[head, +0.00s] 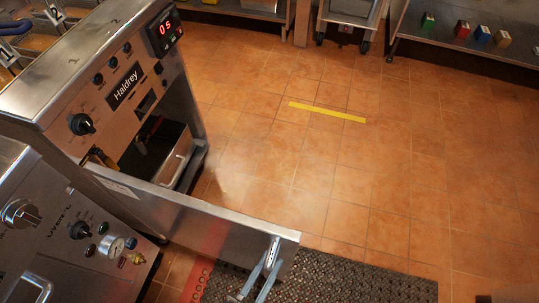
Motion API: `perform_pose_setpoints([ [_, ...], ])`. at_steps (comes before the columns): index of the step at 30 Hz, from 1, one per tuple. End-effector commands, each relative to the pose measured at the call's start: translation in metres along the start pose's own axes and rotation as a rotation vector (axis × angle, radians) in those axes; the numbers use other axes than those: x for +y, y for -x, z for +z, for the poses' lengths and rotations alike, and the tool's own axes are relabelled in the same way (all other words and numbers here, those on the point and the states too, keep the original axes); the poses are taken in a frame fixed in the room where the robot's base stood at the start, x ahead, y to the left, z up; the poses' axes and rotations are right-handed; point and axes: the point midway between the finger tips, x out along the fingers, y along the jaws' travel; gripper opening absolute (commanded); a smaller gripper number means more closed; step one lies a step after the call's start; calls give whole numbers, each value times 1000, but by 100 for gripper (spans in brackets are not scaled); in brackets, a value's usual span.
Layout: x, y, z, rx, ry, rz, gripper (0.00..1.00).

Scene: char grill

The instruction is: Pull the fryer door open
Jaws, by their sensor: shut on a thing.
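The fryer (92,90), a steel unit labelled Haldrey with a red display, stands at the left. Its door (190,205) is swung wide open and sticks out to the right from the cabinet front. The open cabinet shows a dark inside with a container and pipework. The door handle (273,248) is a metal bar near the door's free end. My gripper (262,280) is at the bottom edge, shut on the handle. Its lower part is cut off by the frame.
Another steel appliance (75,250) with knobs and a gauge stands at the lower left. A dark perforated mat (350,278) lies by the door's free end. A yellow strip (327,112) marks the open tiled floor. Steel tables with colored boxes line the back.

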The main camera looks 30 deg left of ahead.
Motion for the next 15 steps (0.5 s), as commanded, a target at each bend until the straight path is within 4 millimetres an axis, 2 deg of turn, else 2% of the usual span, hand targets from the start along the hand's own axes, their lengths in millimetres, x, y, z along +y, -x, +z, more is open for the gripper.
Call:
perform_pose_setpoints([
  [6,1,0,0,0,0,2,0],
  [7,1,0,0,0,-1,2,26],
  [9,1,0,0,0,-1,2,38],
  [12,0,0,0,0,-1,1,52],
  [15,0,0,0,0,-1,1,52],
])
